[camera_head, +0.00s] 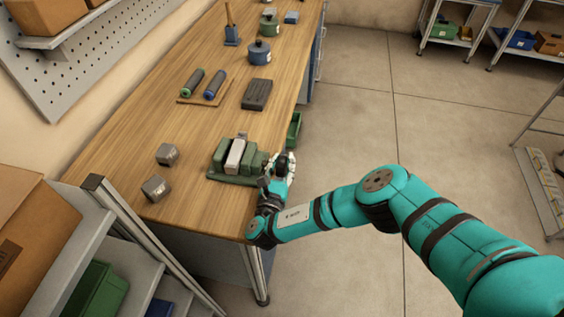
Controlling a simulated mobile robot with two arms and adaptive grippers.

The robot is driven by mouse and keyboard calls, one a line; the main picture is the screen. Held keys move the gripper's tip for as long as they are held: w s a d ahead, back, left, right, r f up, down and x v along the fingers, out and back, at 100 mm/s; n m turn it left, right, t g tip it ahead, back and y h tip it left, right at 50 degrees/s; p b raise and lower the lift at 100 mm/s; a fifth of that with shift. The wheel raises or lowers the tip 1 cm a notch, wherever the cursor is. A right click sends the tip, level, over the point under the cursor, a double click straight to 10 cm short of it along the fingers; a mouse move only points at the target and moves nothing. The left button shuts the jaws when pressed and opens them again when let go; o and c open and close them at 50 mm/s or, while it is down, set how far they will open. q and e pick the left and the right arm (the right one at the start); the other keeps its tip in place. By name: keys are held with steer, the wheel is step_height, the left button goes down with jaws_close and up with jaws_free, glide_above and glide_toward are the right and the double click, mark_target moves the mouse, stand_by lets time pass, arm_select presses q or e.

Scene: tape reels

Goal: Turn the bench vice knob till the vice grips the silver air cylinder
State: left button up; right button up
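A green bench vice (221,154) stands near the right edge of the wooden workbench. A pale silver block, which looks like the air cylinder (235,156), stands upright between its jaws. I cannot tell whether both jaws touch it. My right gripper (281,165) is at the right end of the vice, by the bench edge, where the knob would be. The gripper hides the knob, and its fingers are too small to tell whether they are shut. My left gripper is not in view.
Two grey metal blocks (167,154) (156,188) lie left of the vice. A dark block (257,94) and a wooden tray (189,99) with two rollers lie farther back. A green bin (294,130) hangs beside the bench.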

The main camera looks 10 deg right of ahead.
jaws_close()
